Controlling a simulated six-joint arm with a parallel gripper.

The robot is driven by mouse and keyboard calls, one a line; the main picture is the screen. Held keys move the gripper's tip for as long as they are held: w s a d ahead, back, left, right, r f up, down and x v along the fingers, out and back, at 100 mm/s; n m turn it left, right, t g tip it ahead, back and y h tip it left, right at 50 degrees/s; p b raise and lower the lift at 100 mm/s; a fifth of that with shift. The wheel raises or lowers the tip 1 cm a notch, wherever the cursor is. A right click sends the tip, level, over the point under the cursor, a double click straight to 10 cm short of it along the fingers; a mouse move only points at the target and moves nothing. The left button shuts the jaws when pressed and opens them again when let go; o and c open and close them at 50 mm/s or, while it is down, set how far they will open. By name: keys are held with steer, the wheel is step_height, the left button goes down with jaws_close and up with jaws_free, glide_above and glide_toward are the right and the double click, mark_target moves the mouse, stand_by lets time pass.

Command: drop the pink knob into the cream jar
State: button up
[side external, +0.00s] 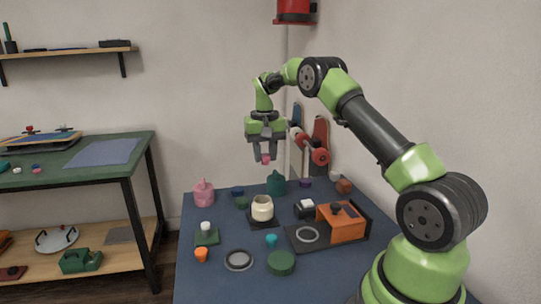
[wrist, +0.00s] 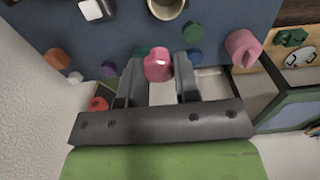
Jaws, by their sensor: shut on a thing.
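The pink knob (side external: 266,159) is held between the fingertips of my gripper (side external: 265,155), high above the back of the blue table. In the wrist view the pink knob (wrist: 158,66) sits between the two fingers of my gripper (wrist: 158,68). The cream jar (side external: 262,208) stands upright and open on a dark square base near the table's middle, below and apart from the knob. In the wrist view the cream jar (wrist: 166,8) is cut off by the top edge.
An orange block (side external: 341,222) stands on a dark plate to the right. A green disc (side external: 281,262), a grey ring (side external: 239,260) and small parts lie in front.

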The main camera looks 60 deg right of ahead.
mark_target(265, 154)
steer(key=shift+f, duration=2.65)
steer(key=o, duration=1)
steer(key=shift+c, duration=0.2)
steer(key=shift+r, duration=0.15)
step_height(265, 154, up, 10)
steer(key=shift+f, duration=0.25)
steer(key=shift+r, duration=0.1)
